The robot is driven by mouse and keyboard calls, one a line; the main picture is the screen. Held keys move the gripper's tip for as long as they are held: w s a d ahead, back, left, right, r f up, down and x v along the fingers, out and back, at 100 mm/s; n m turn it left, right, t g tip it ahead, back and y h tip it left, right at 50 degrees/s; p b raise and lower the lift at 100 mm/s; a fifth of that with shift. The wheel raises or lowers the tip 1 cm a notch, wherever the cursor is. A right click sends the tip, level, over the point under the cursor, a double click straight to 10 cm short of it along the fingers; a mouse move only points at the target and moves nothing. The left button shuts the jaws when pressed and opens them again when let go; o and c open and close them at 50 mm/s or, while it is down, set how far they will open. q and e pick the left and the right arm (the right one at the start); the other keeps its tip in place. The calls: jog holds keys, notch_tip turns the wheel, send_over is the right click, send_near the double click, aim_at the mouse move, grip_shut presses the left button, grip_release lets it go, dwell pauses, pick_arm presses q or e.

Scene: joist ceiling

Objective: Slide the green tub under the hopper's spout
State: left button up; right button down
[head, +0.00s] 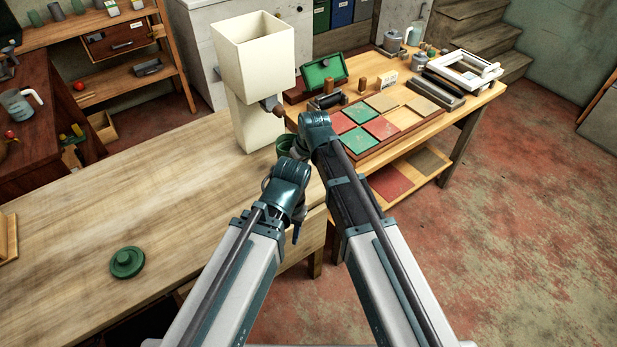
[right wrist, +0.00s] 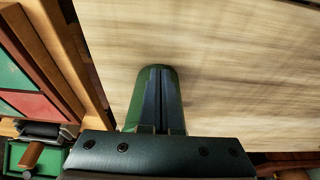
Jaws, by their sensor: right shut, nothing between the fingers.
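The cream hopper (head: 254,60) stands on the wooden bench, with a dark knob or lever on its right side. The green tub (head: 284,144) is at the foot of the hopper, mostly hidden behind my grippers. In the right wrist view a green curved edge, likely the tub (right wrist: 137,105), shows behind my right gripper's fingers (right wrist: 161,70). Those fingers are shut with nothing between them. Whether they touch the tub I cannot tell. My left gripper (head: 297,157) is close beside the right one near the tub; its fingers are too hidden to read. The hopper's spout opening is not clear.
A round green lid-like piece (head: 127,262) lies on the bench (head: 190,185), whose left and middle are mostly clear. A second table (head: 480,98) with colored tiles, a green tray (head: 325,71) and a white frame (head: 465,70) stands right of the hopper.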

jog(key=w+a, duration=0.2)
jog(key=w, duration=0.1)
jog(key=w+a, duration=0.1)
jog(key=w, duration=0.1)
jog(key=shift+w+a, duration=0.1)
jog(key=shift+a, duration=0.3)
jog(key=shift+s+d, duration=0.3)
jog(key=shift+s, duration=0.2)
jog(key=s+d, duration=0.2)
jog(key=s, duration=0.1)
jog(key=shift+r, duration=0.1)
pick_arm(q)
notch_tip(320, 180, up, 10)
jog(key=p, duration=0.9)
jog(key=shift+d+f+p, duration=0.2)
jog(key=shift+d+p, duration=0.1)
jog(key=shift+d, duration=0.1)
pick_arm(e)
jog(key=v, duration=0.9)
jog(key=shift+w+r, duration=0.25)
jog(key=shift+r, duration=0.15)
